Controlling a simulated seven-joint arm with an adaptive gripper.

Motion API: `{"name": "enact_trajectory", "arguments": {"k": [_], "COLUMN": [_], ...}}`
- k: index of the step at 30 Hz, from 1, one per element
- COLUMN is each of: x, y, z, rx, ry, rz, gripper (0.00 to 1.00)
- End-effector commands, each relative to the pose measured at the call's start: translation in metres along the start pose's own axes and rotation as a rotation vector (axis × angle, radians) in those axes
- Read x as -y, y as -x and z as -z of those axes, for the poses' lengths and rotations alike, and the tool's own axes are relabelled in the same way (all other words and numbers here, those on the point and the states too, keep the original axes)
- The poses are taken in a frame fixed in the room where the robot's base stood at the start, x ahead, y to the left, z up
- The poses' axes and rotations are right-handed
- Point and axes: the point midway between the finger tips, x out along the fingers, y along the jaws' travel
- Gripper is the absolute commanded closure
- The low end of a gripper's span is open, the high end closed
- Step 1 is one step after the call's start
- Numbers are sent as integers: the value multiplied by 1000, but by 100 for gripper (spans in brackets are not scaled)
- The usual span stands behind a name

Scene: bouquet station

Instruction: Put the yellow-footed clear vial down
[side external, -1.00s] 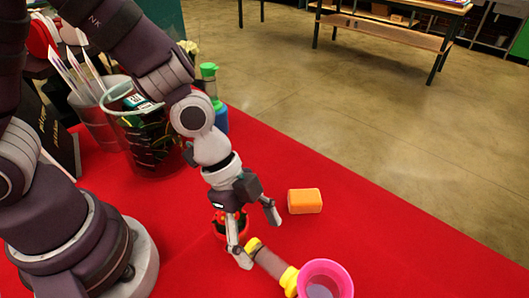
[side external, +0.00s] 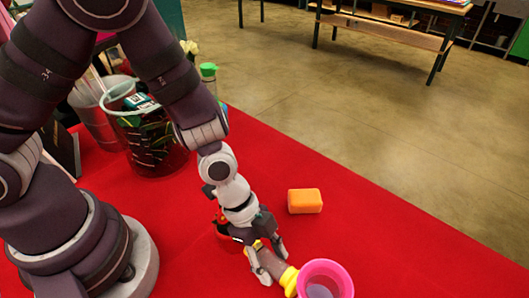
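The yellow-footed clear vial (side external: 274,262) lies on its side on the red tabletop near the front, with yellow at both ends and a grey-brown see-through middle. My gripper (side external: 275,267) reaches down over its middle, with one finger on each side. The fingers appear closed to about the vial's width, and part of the vial is hidden behind them. The vial's near yellow end meets or overlaps a pink-rimmed cup (side external: 349,280) in the picture; I cannot tell whether they touch.
An orange block (side external: 305,201) lies right of my gripper. A red and black item (side external: 224,226) sits behind it, partly hidden. A clear bin (side external: 158,155) and a green-capped bottle (side external: 208,71) stand at the back. The red table (side external: 400,252) is clear to the right.

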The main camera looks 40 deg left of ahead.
Motion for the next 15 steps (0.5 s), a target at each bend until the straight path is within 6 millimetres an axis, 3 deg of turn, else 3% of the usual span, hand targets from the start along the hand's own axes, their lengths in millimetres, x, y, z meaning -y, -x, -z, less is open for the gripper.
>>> {"name": "enact_trajectory", "arguments": {"k": [1,7,15], "x": [0,0,0], "y": [0,0,0], "z": [0,0,0], "rx": [0,0,-1], "ry": [0,0,0], "rz": [0,0,0], "gripper": [73,99,100]}}
